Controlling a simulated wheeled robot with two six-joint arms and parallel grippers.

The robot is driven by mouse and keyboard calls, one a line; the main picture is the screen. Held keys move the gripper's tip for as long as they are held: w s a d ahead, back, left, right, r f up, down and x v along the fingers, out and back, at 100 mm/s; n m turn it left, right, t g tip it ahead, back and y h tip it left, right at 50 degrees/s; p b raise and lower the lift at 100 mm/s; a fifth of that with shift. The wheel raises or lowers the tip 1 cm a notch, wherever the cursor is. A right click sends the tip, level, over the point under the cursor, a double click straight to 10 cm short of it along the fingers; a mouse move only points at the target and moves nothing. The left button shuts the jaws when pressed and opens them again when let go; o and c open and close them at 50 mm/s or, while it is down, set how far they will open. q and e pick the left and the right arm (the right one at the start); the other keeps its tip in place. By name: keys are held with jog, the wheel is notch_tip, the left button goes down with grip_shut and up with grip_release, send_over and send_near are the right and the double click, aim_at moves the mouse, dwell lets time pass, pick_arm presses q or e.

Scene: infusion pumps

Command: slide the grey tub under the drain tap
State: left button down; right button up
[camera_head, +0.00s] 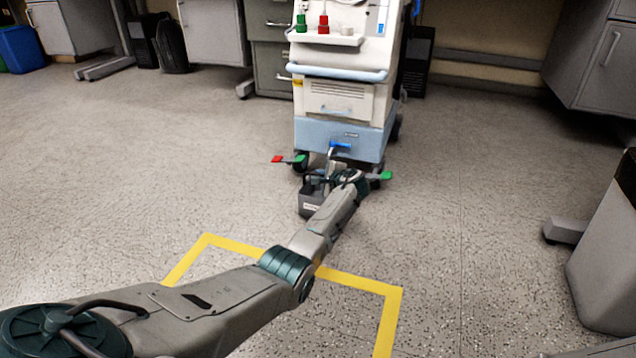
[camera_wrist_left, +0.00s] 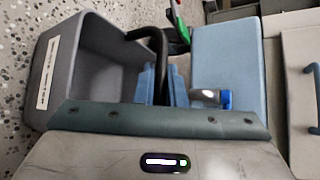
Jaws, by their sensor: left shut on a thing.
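The grey tub (camera_head: 311,207) is on the floor at the front of the white and blue machine (camera_head: 342,100), partly hidden by my left arm. In the left wrist view the tub (camera_wrist_left: 88,62) is open and looks empty, with a white label and a black handle. My left gripper (camera_wrist_left: 163,82) is shut on this handle, with a blue finger on each side. In the head view the left gripper (camera_head: 342,176) is at the tub's far side, its fingertips hidden. The drain tap (camera_head: 340,146) has a blue lever; in the wrist view the tap (camera_wrist_left: 212,96) is right of the fingers, not over the tub's visible opening.
Red (camera_head: 278,159) and green (camera_head: 384,176) pedals stick out at the machine's base. A yellow floor outline (camera_head: 350,281) lies nearer me. A grey bin (camera_head: 604,260) stands at the right. Open floor lies left and right of the tub.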

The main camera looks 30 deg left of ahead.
pick_arm(q)
jog(key=shift+w+a, duration=0.2)
jog(key=shift+w, duration=0.65)
jog(key=shift+w+a, duration=0.2)
jog(key=shift+w, duration=0.6)
jog(key=c, duration=1.4)
grip_release()
jog(key=p+v, duration=1.1)
jog(key=p, duration=0.1)
jog(key=shift+f, duration=0.1)
